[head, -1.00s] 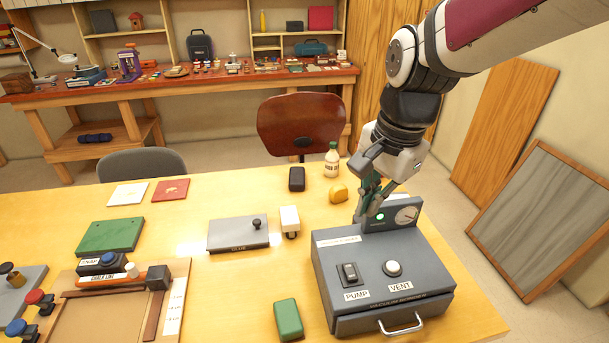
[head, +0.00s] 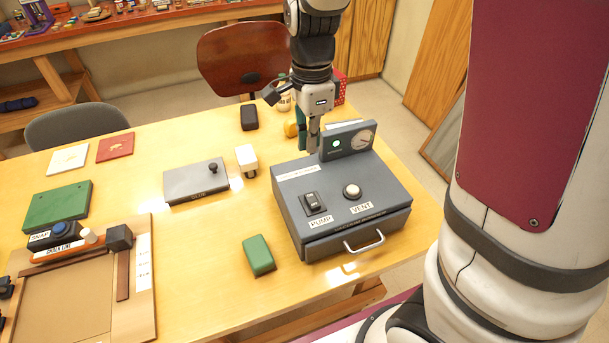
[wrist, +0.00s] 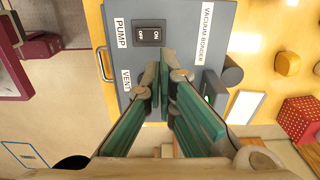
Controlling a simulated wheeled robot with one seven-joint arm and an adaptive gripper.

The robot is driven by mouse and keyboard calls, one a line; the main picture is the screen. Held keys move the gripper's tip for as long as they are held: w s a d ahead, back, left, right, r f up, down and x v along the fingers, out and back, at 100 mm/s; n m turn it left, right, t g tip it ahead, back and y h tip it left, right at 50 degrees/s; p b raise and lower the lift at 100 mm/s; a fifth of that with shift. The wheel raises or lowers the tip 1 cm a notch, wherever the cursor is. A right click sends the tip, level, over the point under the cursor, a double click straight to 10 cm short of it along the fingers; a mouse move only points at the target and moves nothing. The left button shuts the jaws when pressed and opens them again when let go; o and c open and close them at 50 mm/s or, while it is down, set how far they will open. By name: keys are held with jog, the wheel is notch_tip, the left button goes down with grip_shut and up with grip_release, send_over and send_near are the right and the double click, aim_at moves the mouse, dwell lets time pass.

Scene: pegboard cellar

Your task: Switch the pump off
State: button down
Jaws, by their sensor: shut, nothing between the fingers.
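The grey vacuum box (head: 372,188) stands near the right end of the table. Its black pump rocker switch (head: 314,203) is on the top left, above the PUMP label. In the wrist view the switch (wrist: 149,36) shows ON and OFF marks. The white round vent knob (head: 352,191) is to its right. A panel at the back has a lit green light (head: 337,143) and a dial (head: 361,140). My gripper (head: 308,150) is shut and empty, pointing down near the box's back left edge, apart from the switch. In the wrist view its fingers (wrist: 166,60) partly hide the box.
A green block (head: 259,256) lies left of the box. A white block (head: 246,160), a grey plate with a knob (head: 196,181) and a black item (head: 249,117) are farther left and back. A drawer handle (head: 363,243) sticks out in front.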

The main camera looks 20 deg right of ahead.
aim_at(309, 193)
notch_tip(309, 193, down, 14)
jog(key=shift+r, duration=0.15)
dwell(0.3)
jog(key=shift+w+f+g, duration=0.15)
jog(key=shift+f+g, duration=0.25)
jog(key=shift+r, duration=0.1)
jog(key=shift+s+r+p, duration=0.4)
jog(key=shift+s+p, duration=0.1)
jog(key=shift+s, duration=0.3)
